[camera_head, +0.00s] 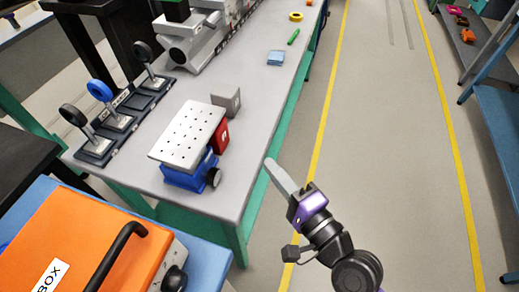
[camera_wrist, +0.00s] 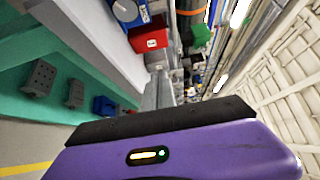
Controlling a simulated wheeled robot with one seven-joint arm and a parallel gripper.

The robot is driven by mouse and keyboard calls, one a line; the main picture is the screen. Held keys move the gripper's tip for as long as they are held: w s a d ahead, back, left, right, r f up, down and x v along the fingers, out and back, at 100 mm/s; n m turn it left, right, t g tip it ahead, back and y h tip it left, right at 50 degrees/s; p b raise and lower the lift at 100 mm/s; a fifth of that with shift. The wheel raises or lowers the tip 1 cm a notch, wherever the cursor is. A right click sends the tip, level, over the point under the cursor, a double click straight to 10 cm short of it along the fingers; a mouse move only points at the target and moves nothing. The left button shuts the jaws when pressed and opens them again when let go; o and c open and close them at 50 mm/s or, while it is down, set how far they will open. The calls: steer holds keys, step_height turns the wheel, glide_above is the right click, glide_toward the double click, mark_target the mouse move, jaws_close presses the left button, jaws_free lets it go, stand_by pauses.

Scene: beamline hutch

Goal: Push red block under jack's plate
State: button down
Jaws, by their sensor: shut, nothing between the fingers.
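The jack has a pale perforated plate (camera_head: 188,136) on top of a blue base (camera_head: 188,178), with a dark round knob (camera_head: 214,177) at its front right. The red block (camera_head: 223,138) stands on the bench close to the plate's right edge, partly hidden by the plate. I cannot tell whether it touches the jack. In the wrist view the red block (camera_wrist: 148,38) shows beside the blue jack base (camera_wrist: 127,10). My gripper (camera_head: 270,163) is shut and empty, its pale fingers past the bench's right edge, to the lower right of the block and apart from it.
A grey angle bracket (camera_head: 228,101) stands just behind the red block. Mounted round optics (camera_head: 100,91) stand at the left of the bench (camera_head: 262,100). A light-blue block (camera_head: 275,58) and green pen (camera_head: 293,37) lie farther back. An orange case (camera_head: 85,240) is at lower left. The aisle right is clear.

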mark_target(223, 135)
steer(key=p+x, duration=0.1)
steer(key=x, duration=0.8)
steer(key=shift+w+a+r, duration=0.1)
steer(key=shift+w+a, duration=0.05)
steer(key=shift+w, duration=0.05)
steer(key=shift+w+a+p, duration=0.15)
steer(key=shift+a+p, duration=0.45)
steer(key=shift+a, duration=0.55)
steer(key=shift+w+a, duration=0.2)
steer(key=shift+a, duration=0.55)
steer(key=shift+w+a+p, duration=0.15)
steer(key=shift+a+p, duration=0.45)
steer(key=shift+p, duration=0.15)
steer(key=shift+w+a, duration=0.15)
steer(key=shift+a, duration=0.35)
steer(key=shift+d, duration=0.1)
